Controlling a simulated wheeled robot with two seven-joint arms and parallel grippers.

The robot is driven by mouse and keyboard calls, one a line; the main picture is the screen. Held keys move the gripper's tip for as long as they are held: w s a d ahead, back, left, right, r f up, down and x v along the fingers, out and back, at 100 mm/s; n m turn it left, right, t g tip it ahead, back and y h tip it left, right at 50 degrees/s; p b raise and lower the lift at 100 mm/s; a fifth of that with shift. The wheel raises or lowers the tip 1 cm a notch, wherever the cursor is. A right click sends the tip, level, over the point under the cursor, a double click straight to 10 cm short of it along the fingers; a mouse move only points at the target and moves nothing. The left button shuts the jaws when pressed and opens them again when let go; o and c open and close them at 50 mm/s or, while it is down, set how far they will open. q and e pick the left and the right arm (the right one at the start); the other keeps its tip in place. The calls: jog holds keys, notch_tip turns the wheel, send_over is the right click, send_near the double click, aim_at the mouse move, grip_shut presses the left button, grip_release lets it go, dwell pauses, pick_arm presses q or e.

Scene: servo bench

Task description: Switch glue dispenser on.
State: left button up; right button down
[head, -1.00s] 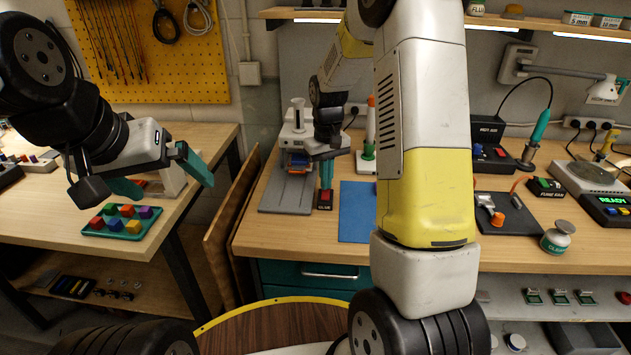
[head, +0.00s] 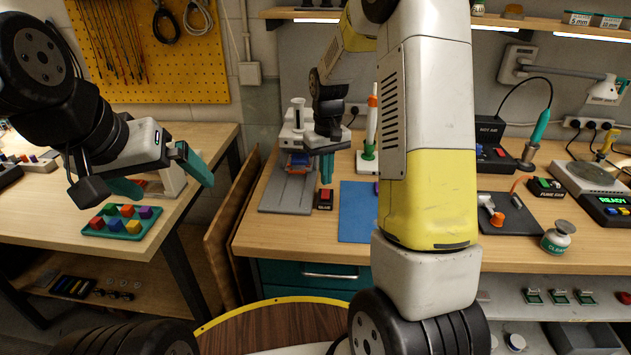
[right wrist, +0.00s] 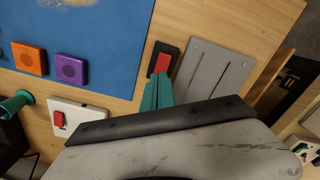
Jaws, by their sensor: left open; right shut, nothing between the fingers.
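The glue switch is a small black block with a red rocker, labelled GLUE (head: 325,200), on the wooden bench. It also shows in the right wrist view (right wrist: 162,62). My right gripper (head: 327,181) is shut and empty, its teal fingers pointing down just above the switch. In the right wrist view its fingertips (right wrist: 157,82) overlap the rocker's near edge; a small gap shows in the head view. I cannot tell which way the rocker is tipped. My left gripper (head: 160,181) is open and empty, above the left table.
A white machine with a grey slotted base (head: 288,190) stands left of the switch. A blue mat (head: 357,212) lies to its right. A teal tray (head: 105,230) of coloured cubes is on the left table.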

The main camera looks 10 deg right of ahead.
aim_at(326, 190)
jog(key=shift+r, duration=2.25)
jog(key=s+r+t, duration=0.2)
jog(key=s+r, duration=0.2)
jog(key=s, duration=0.4)
jog(key=s+a+r+m+t+y, duration=0.1)
jog(key=s+r+t, duration=0.1)
jog(key=s+r, duration=0.3)
jog(key=s+a+r+m+t+y, duration=0.1)
jog(key=s+r, duration=0.4)
jog(key=s, duration=0.6)
jog(key=shift+s+t, duration=0.15)
jog(key=shift+t, duration=0.45)
jog(key=shift+a, duration=0.1)
